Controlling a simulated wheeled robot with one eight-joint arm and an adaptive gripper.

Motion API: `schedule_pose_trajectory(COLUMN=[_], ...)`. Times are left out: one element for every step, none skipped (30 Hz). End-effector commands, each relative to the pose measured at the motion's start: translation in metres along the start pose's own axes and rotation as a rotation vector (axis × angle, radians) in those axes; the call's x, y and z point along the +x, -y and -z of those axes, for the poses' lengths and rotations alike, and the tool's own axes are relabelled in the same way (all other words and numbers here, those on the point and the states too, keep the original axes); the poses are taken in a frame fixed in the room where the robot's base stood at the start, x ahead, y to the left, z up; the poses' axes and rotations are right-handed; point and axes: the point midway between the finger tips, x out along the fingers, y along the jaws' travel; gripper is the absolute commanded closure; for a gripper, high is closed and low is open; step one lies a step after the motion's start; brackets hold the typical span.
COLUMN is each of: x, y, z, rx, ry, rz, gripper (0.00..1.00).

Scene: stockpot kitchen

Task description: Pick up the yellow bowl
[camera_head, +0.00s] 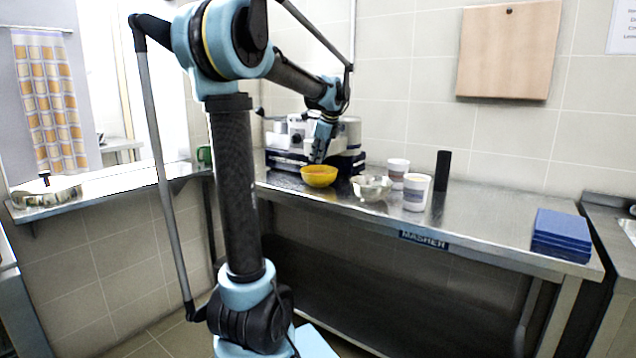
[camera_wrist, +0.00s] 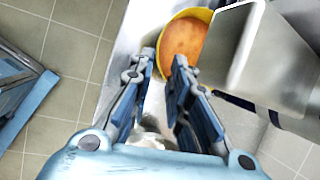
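The yellow bowl (camera_head: 319,181) stands upright on the steel table, with something orange inside. In the wrist view, part of the yellow bowl (camera_wrist: 165,44) shows just beyond the fingertips, with its orange filling visible. My gripper (camera_wrist: 165,58) is open, with a clear gap between its two fingers and nothing held. In the head view my gripper (camera_head: 319,156) points down just above or behind the bowl's far rim. I cannot tell whether a finger touches the bowl.
A clear glass bowl (camera_head: 371,188) and white cups (camera_head: 416,193) stand right of the bowl, with a black cylinder (camera_head: 442,171) beyond. A metal machine (camera_head: 348,135) stands behind. Blue boxes (camera_head: 562,232) lie at the table's right end. The table (camera_head: 482,220) between is clear.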

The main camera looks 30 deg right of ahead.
Motion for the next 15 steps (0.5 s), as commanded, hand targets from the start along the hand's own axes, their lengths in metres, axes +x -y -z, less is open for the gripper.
schedule_pose_trajectory(x=[0.01,0.015,0.022,0.027,0.032,0.037,0.041,0.044,0.048,0.05,0.052,0.053,0.054,0.056,0.058], y=[0.0,0.0,0.0,0.0,0.0,0.0,0.0,0.0,0.0,0.0,0.0,0.0,0.0,0.0,0.0], z=[-0.001,-0.001,-0.001,-0.001,-0.001,-0.001,-0.001,-0.001,-0.001,-0.001,-0.001,-0.001,-0.001,-0.001,-0.001], rx=[-0.002,-0.002,-0.002,-0.002,-0.002,-0.002,-0.002,-0.002,-0.002,-0.002,-0.002,-0.002,-0.002,-0.002,-0.002], ry=[0.0,0.0,0.0,0.0,0.0,0.0,0.0,0.0,0.0,0.0,0.0,0.0,0.0,0.0,0.0], rz=[-0.001,0.0,0.0,0.0,0.0,0.0,0.0,0.0,0.0,0.0,0.0,0.0,0.0,0.0,-0.001], gripper=[0.83,0.83,0.83,0.83,0.83,0.83,0.83,0.83,0.83,0.83,0.83,0.83,0.83,0.83,0.83])
